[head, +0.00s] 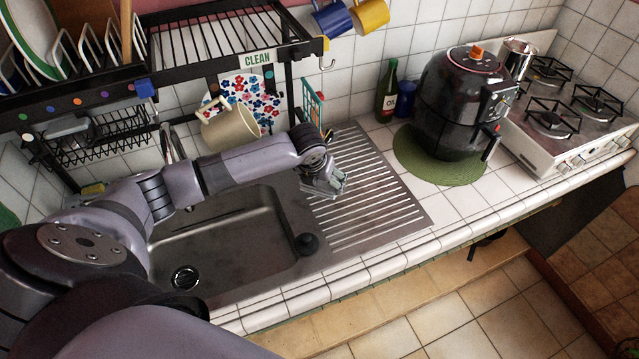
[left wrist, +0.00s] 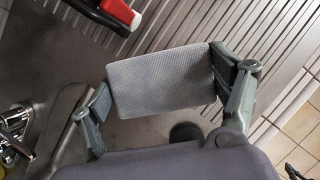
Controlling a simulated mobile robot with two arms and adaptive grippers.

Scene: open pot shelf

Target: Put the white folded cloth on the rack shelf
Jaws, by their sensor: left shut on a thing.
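My left gripper (head: 326,184) hangs over the ribbed drainboard, right of the sink basin. In the left wrist view its fingers (left wrist: 160,88) are closed on the two sides of the white folded cloth (left wrist: 160,75), which looks pale grey and textured. In the head view the cloth is mostly hidden by the gripper. The black rack (head: 312,47) stands above the sink at the upper left, with a "CLEAN" label on its front. Its slatted shelf (head: 215,42) looks bare near the label. My right gripper is not in view.
A cream mug (head: 228,133) and a flowered cloth (head: 245,98) hang under the rack. Blue (head: 331,18) and yellow (head: 370,14) mugs hang right of it. Plates stand at the rack's left. A black air fryer (head: 460,100) and a bottle (head: 387,92) stand to the right.

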